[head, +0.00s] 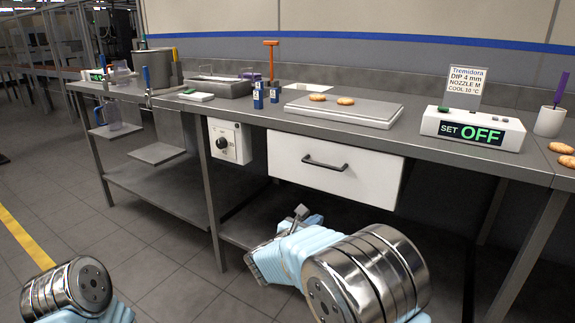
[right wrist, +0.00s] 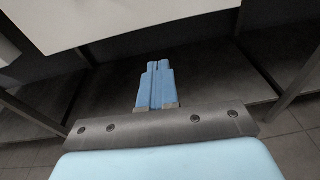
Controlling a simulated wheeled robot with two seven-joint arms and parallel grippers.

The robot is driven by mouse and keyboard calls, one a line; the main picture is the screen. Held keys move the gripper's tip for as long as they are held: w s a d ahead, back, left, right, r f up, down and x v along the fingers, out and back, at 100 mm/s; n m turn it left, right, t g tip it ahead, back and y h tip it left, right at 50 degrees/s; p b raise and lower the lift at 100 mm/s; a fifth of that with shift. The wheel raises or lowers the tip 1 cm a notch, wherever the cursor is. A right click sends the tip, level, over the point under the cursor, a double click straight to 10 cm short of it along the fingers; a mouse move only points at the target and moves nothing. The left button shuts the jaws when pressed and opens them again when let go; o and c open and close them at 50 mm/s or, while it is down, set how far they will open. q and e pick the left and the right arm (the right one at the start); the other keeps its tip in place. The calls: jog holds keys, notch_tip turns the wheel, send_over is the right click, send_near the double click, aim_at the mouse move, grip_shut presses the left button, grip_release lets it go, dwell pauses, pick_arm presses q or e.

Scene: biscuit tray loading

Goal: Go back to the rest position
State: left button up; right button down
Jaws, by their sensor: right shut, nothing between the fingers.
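My right gripper (right wrist: 157,72) is shut and empty in the right wrist view, its two blue fingers side by side. It points toward the dark space under the workbench, below the white drawer (right wrist: 110,14). In the head view my right arm comes in at the lower middle, and its gripper (head: 300,215) is partly hidden behind the wrist, in front of and below the drawer (head: 335,172). Of my left arm only a silver and light blue part shows at the lower left of the head view. The left gripper is out of sight.
The steel workbench (head: 235,107) bears a pale slab (head: 345,112) with two biscuits (head: 331,99), small blue bottles (head: 265,95), a white device (head: 472,130) reading "SET OFF", a pot (head: 152,68) and a cup (head: 548,121). More biscuits lie at the right. The floor at left is clear.

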jog(key=s+d+f+m+g+y, duration=0.2)
jog(key=s+f+g, duration=0.15)
jog(key=f, duration=0.55)
jog(key=s+d+f+m+g+y, duration=0.1)
jog(key=s+f+m+g, duration=0.15)
jog(key=s+f, duration=0.4)
jog(key=s+d+f+m+g+y, duration=0.2)
jog(key=s+f+g, duration=0.15)
jog(key=f, duration=0.65)
jog(key=s+a+f+m+g+y, duration=0.1)
jog(key=s+a+f+m+y, duration=0.2)
jog(key=s+f+m, duration=0.3)
jog(key=s+a+f+m+g+y, duration=0.1)
jog(key=s+a+f+m+y, duration=0.3)
jog(key=s+m, duration=0.9)
notch_tip(320, 180, down, 3)
jog(key=m+y, duration=0.2)
jog(key=m, duration=0.2)
jog(key=shift+s+r+g, duration=0.2)
jog(key=shift+g, duration=0.15)
